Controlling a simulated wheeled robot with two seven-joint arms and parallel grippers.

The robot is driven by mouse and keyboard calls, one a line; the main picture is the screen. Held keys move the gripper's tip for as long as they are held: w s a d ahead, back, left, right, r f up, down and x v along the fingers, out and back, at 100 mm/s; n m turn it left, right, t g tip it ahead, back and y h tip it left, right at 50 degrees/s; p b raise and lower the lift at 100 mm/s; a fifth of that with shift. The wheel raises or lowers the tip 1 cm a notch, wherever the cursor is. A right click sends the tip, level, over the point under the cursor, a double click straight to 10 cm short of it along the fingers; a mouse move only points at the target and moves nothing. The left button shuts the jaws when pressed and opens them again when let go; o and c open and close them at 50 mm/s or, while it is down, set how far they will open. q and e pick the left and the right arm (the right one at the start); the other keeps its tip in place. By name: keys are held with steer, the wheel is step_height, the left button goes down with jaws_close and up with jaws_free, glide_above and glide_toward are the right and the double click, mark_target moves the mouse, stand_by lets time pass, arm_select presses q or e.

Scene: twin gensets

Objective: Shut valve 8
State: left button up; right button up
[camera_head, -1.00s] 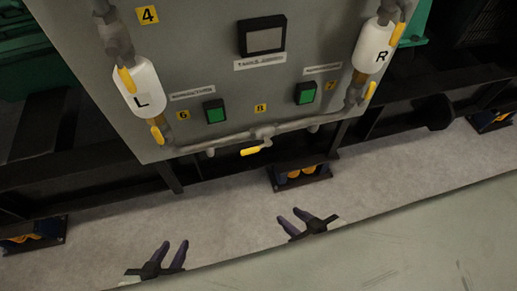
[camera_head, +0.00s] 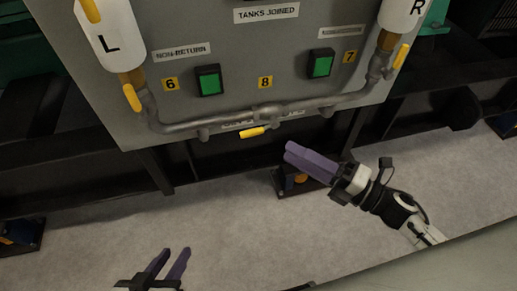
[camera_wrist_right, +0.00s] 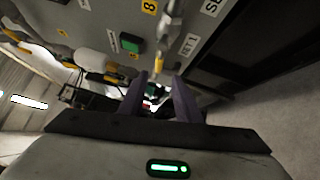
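Valve 8 is on the pipe below the yellow 8 tag (camera_head: 265,82) on the grey panel. Its yellow handle (camera_head: 252,132) hangs just under the pipe, pointing left and roughly along it. My right gripper (camera_head: 288,152) is just below and right of the handle, apart from it. The wrist view shows its purple fingers (camera_wrist_right: 160,82) spread with a gap between them. A small yellow piece (camera_wrist_right: 158,70) shows beyond the tips; I cannot tell for sure that it is this handle. My left gripper (camera_head: 172,252) is open and empty, low over the floor.
White tanks L (camera_head: 110,42) and R (camera_head: 404,15) flank the panel, with yellow handles on their lines. Green buttons (camera_head: 209,80) and (camera_head: 321,63) sit above the pipe (camera_head: 225,123). A dark frame runs below the panel.

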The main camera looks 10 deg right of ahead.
mark_target(259, 130)
steer(key=x, duration=1)
steer(key=shift+a+b, duration=0.25)
steer(key=shift+b, duration=0.05)
steer(key=shift+r, duration=0.1)
steer(key=shift+c, duration=0.5)
jaws_close()
